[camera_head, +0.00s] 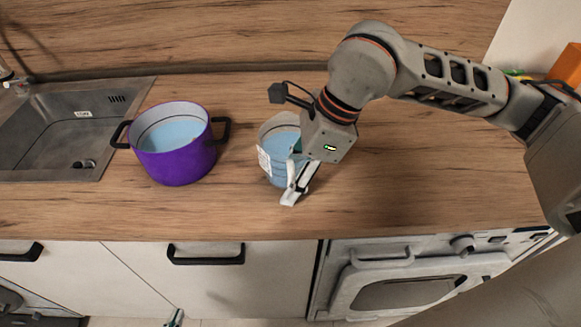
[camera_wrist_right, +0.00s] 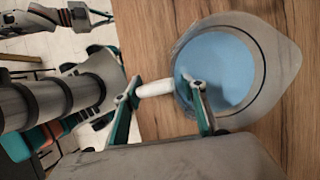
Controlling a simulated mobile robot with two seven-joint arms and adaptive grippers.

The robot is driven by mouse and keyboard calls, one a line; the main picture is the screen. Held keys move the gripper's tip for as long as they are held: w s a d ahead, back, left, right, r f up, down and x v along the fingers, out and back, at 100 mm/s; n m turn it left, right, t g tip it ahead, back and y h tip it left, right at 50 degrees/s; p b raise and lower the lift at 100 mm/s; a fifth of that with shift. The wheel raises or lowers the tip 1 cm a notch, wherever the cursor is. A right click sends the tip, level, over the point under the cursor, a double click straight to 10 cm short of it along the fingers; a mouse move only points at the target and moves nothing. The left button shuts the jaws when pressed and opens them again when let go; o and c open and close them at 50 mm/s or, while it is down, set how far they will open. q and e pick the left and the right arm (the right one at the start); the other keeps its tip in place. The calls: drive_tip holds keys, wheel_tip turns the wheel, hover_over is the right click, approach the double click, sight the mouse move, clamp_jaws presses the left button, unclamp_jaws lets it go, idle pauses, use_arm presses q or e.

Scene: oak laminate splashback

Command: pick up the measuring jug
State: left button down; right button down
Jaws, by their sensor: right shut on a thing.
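The measuring jug (camera_head: 268,134) is a clear vessel with blue liquid in it and a white label on its side. It stands upright at the middle of the wooden counter; whether its base touches the wood is hard to tell. In the right wrist view the jug (camera_wrist_right: 225,60) shows from above, its spout pointing right and its white handle (camera_wrist_right: 156,88) toward my fingers. My right gripper (camera_head: 298,178) is shut on the handle, one finger on each side. It partly hides the jug in the head view. Only a tip of my left gripper (camera_head: 175,318) shows at the bottom edge, below the counter.
A purple pot (camera_head: 178,165) with black handles and blue liquid stands left of the jug, a small gap away. A sink (camera_head: 55,135) is at the far left. The counter (camera_head: 420,180) right of the jug is clear. An oven (camera_head: 415,280) sits below the right side.

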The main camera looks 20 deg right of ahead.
drive_tip(key=shift+r, duration=0.2)
wheel_tip(320, 180, up, 20)
drive_tip(key=shift+f+p, duration=0.2)
drive_tip(key=shift+p, duration=0.1)
idle(1.1)
drive_tip(key=shift+r, duration=0.1)
drive_tip(key=shift+w+a, duration=0.1)
idle(0.7)
